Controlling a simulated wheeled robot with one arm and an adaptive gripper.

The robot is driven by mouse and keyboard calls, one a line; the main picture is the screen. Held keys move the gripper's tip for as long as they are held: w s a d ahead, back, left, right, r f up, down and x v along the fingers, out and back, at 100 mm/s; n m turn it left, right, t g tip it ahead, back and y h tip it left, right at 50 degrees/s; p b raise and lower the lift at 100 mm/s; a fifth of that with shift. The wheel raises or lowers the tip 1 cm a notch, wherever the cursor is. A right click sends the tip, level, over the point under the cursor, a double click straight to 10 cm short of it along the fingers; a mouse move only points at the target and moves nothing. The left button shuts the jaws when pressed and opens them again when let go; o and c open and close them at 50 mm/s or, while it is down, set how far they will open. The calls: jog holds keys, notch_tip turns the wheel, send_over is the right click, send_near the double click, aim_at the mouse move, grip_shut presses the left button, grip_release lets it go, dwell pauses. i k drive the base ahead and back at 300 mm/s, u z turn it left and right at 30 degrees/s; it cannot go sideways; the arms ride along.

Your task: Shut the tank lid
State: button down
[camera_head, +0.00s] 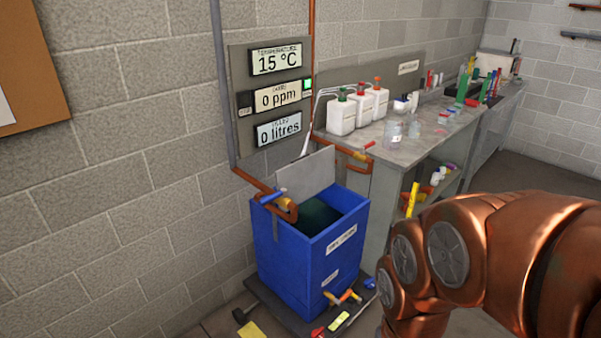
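The blue tank (300,262) stands on a dark low base against the block wall. Its top is open and its dark green inside shows. A flat grey panel, which looks like the tank lid (308,172), stands raised and nearly upright at the tank's rear edge. I cannot see its hinge clearly. My copper-coloured arm fills the lower right, to the right of the tank and apart from it in the picture. My gripper is outside the view.
An orange pipe with a blue-handled valve (279,195) reaches over the tank's left rim. A grey bench (388,146) with white bottles (342,115) stands behind to the right. Several tools (343,297) lie at the tank's foot. A display panel (277,90) hangs above.

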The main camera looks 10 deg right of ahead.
aim_at(307, 175)
jog(key=u, duration=1)
jog(key=i, duration=1.15)
jog(key=z, duration=0.35)
jog(key=i, duration=0.7)
jog(key=z, duration=0.5)
